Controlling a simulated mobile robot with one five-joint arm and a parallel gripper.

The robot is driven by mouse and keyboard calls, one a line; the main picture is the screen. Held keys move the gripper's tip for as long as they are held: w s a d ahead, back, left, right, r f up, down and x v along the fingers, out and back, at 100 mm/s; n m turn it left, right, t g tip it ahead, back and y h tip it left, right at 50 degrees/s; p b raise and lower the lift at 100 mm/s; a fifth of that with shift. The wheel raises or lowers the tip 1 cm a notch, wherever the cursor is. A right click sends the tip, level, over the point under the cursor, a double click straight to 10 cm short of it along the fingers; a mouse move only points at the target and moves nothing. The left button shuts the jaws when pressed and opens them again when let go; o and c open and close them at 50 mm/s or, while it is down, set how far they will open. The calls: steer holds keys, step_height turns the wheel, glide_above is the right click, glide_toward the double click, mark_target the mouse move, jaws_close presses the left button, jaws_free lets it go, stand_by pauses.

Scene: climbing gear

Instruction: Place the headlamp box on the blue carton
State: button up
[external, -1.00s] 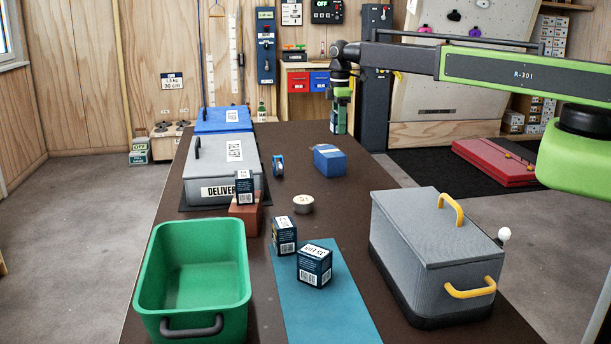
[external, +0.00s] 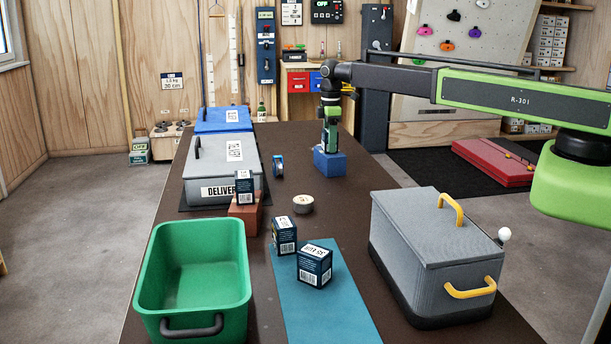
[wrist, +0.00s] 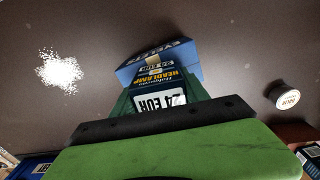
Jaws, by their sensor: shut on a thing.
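My gripper (external: 330,138) points down over the blue carton (external: 331,164) at the back of the dark table. It is shut on the headlamp box, a dark blue box with yellow lettering and a white price label, clearest in the wrist view (wrist: 163,82). The blue carton also shows in the wrist view (wrist: 183,56), beyond and partly behind the box. The box is at the carton's top; whether they touch or a small gap remains, I cannot tell. The gripper hides part of the box.
A green bin (external: 160,290) is front left, a grey case (external: 405,230) right. White powder (wrist: 60,70) lies on the table near the carton.

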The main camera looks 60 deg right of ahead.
steer(key=o, duration=1.4)
steer(key=shift+o, duration=0.2)
step_height(320, 180, up, 12)
steer(key=p, duration=1.2)
steer(key=shift+r+p, duration=0.25)
steer(key=shift+p, duration=0.15)
steer(key=s+a+m, duration=0.3)
steer(key=s+m, duration=0.1)
steer(key=s, duration=0.8)
steer(key=s+a+m, duration=0.3)
steer(key=s+m, duration=0.2)
steer(key=s, duration=0.6)
steer(key=shift+s+a+f, duration=0.15)
steer(key=shift+s+a, duration=0.2)
steer(key=shift+a, duration=0.05)
